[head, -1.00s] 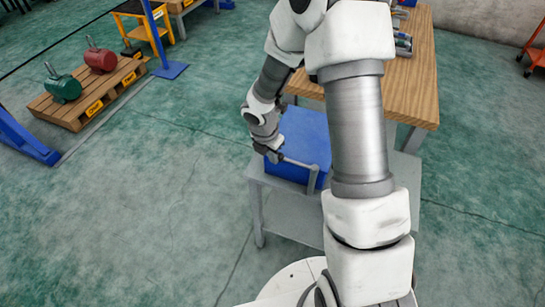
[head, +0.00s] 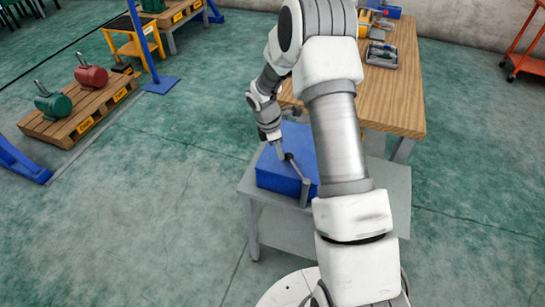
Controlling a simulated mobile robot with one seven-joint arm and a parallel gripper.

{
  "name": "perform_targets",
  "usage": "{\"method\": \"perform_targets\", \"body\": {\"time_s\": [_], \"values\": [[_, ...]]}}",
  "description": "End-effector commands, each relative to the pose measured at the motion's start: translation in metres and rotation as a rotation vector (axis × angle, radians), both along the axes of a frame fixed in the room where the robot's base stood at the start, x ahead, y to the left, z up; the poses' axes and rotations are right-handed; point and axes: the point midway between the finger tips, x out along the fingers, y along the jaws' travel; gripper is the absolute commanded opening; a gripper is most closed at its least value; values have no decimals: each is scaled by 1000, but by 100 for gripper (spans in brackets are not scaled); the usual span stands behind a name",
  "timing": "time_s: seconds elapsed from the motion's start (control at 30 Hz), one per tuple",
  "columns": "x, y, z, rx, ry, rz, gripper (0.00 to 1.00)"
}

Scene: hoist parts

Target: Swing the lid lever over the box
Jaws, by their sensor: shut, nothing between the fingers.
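The blue box (head: 277,179) stands on a grey table, partly behind my arm. The grey lid lever (head: 297,170) runs from a short upright post (head: 304,192) at the box's front edge. It slants back and left across the blue top and ends in a dark knob. My gripper (head: 281,154) points down, shut and empty, just left of the knob. I cannot tell whether it touches the lever. The right part of the box is hidden by my arm.
A wooden workbench (head: 402,98) with tools stands behind the grey table (head: 395,190). A pallet (head: 62,127) with a green and a red part lies at the left. An orange cart (head: 530,62) is at the far right. The floor left of the table is clear.

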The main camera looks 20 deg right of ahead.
Motion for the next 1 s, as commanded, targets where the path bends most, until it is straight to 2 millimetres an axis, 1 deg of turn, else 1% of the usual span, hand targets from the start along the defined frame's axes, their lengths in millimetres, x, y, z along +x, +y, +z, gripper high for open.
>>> {"method": "perform_targets", "body": {"time_s": [0.03, 0.23, 0.6, 0.8, 1.0], "values": [[3, -7, -1, -1, 1, -46, 0], [8, -30, -1, 0, -1, -238, 0], [8, -69, -1, -1, 0, -559, 0], [4, -83, -1, -1, 1, -681, 0], [1, -92, -1, -1, 0, -755, 0]]}}
